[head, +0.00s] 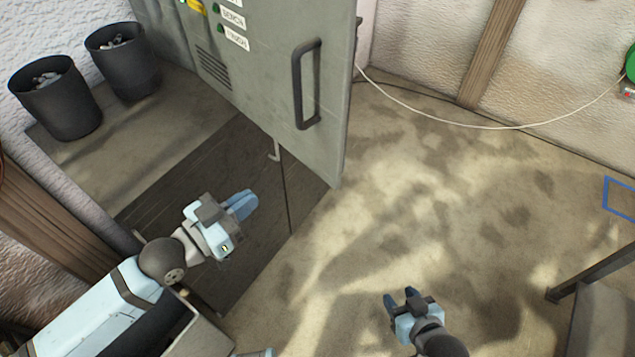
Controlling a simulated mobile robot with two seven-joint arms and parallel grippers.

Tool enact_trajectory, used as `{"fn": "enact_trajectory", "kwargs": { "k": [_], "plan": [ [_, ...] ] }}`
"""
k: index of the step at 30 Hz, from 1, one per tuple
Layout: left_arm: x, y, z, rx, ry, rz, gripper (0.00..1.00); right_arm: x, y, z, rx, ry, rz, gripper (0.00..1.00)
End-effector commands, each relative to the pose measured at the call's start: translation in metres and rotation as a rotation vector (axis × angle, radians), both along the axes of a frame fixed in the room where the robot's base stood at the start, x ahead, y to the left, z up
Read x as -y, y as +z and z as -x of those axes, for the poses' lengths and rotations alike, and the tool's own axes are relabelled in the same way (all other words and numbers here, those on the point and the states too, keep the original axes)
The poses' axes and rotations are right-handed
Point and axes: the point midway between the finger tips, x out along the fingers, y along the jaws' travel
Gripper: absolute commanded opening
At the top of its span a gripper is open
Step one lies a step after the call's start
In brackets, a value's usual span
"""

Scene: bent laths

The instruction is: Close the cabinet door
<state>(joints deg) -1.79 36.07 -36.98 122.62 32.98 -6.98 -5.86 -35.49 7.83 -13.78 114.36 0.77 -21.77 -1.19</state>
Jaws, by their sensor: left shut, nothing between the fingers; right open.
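The grey-green cabinet door (262,75) stands at the top middle of the head view, with a dark vertical handle (306,85) near its right edge. Labels and a louvred vent show on its face. From this view I cannot tell how far it stands open. My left gripper (245,204) is shut and empty, below the door and apart from it in the picture, over the dark floor panel. My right gripper (401,297) is open and empty at the bottom middle, over the floor, well away from the door.
Two black bins (56,98) (123,62) stand at the upper left by the wall. A white cable (490,126) hangs along the right wall. A blue outline (622,200) marks the floor at the right. A dark rail (590,273) stands at the lower right. The middle floor (440,200) is clear.

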Motion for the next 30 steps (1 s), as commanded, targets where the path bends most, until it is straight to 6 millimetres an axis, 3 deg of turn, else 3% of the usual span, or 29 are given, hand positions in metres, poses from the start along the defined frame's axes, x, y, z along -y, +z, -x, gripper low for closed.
{"fn": "enact_trajectory", "kwargs": {
  "k": [7, 21, 30],
  "plan": [
    [0.012, 0.004, -0.012, 0.004, -0.007, 0.006, 0.00, 0.003, 0.005, -0.004, 0.007, -0.001, 0.005, 0.47],
    [0.083, 0.006, -0.074, 0.004, -0.007, 0.004, 0.00, 0.006, 0.024, -0.004, 0.008, -0.004, 0.009, 0.47],
    [0.103, 0.003, -0.093, 0.003, -0.006, 0.002, 0.00, 0.005, 0.029, -0.003, 0.007, -0.004, 0.008, 0.47]
  ]
}}
